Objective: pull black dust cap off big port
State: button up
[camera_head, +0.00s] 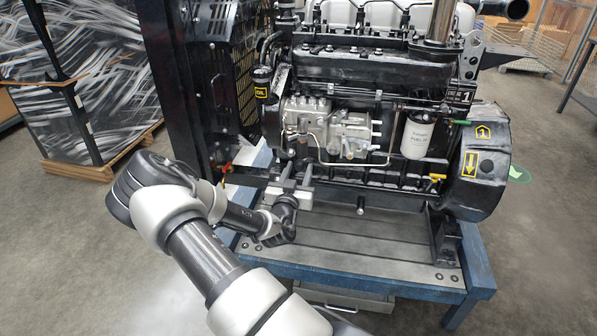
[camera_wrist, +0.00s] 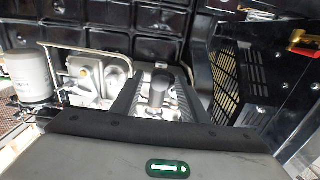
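A dark round cylinder (camera_wrist: 158,90), which looks like the black dust cap, stands between my fingers in the wrist view. Pale metal shows around its lower end; the big port under it is not clearly seen. My gripper (camera_wrist: 157,98) has its two dark fingers apart, one on each side of the cap. A gap shows on the left of the cap; whether the right finger touches it I cannot tell. In the head view my gripper (camera_head: 295,172) is low in front of the engine (camera_head: 350,120), below the silver pump. The cap cannot be made out there.
The silver pump (camera_head: 335,128) with its thin pipe and the white filter (camera_head: 416,138) sit close above and right. The black radiator frame (camera_head: 185,90) rises at left. A red-handled part (camera_head: 226,170) is near my wrist. The blue stand's top (camera_head: 350,245) is clear in front.

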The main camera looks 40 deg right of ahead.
jog(key=c, duration=0.9)
jog(key=shift+s+a, duration=0.1)
jog(key=shift+a, duration=0.1)
jog(key=shift+v, duration=2.9)
jog(key=shift+r, duration=0.1)
